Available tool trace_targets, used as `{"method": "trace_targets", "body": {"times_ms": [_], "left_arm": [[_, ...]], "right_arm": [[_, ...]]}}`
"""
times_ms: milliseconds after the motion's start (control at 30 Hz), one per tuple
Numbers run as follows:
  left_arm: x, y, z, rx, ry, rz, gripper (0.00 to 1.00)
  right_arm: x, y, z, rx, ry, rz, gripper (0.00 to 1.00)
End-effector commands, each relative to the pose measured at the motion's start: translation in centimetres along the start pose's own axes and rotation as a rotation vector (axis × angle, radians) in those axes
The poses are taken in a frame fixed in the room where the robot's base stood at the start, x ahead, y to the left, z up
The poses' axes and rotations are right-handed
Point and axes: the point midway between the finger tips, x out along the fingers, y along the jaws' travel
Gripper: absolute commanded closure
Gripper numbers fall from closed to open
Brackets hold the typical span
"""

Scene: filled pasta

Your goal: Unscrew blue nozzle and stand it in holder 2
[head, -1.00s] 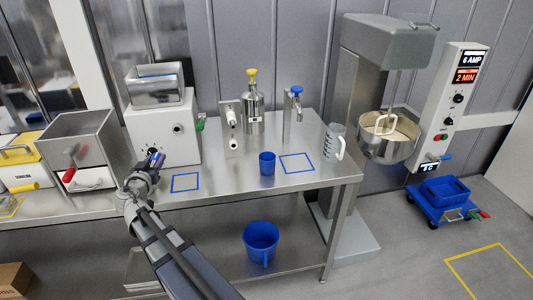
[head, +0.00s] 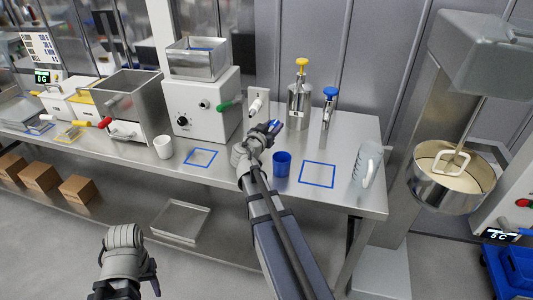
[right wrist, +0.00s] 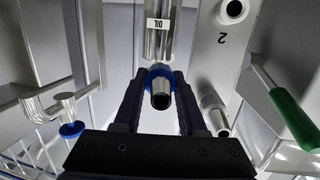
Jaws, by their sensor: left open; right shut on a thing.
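My right gripper (head: 272,128) is above the bench, in front of the holder plate (head: 264,97). In the right wrist view its fingers (right wrist: 156,78) are shut on the blue nozzle (right wrist: 161,92), a metal tube with a blue collar. The grey holder plate marked 2 (right wrist: 226,35) stands to the right of the nozzle, apart from it, with a dark round opening beside the number. A pale tube (right wrist: 215,116) sticks out near its lower end. My left gripper (head: 125,289) is open and empty, low in front of the bench.
The oil bottle (right wrist: 158,42) stands behind the held nozzle. A blue cup (head: 282,164) is close to my right gripper. A machine with a green handle (head: 230,104) is to the left, a clear jug (head: 368,165) to the right. The blue-outlined square (head: 318,175) is empty.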

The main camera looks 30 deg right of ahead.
Motion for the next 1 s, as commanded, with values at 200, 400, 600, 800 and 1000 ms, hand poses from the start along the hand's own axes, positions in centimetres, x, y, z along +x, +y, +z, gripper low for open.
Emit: {"method": "trace_targets", "body": {"times_ms": [200,400,600,800,1000], "left_arm": [[2.9,0.3,-0.2,0.0,0.0,0.0,0.5],[7.1,0.7,-0.4,0.0,0.0,0.0,0.5],[9.0,0.8,-0.5,0.0,0.0,0.0,0.5],[9.0,0.8,-0.5,0.001,0.0,0.0,0.5],[8.9,0.8,-0.5,0.001,0.0,0.0,0.5]], "right_arm": [[-1.3,-1.8,3.1,-0.058,0.002,-0.029,1.0],[-4.2,-5.0,7.8,-0.185,0.01,-0.082,1.0],[-6.1,-6.9,10.0,-0.267,0.019,-0.112,1.0],[-6.5,-7.2,10.0,-0.283,0.021,-0.117,1.0],[-6.5,-7.2,10.0,-0.282,0.02,-0.116,1.0]]}}
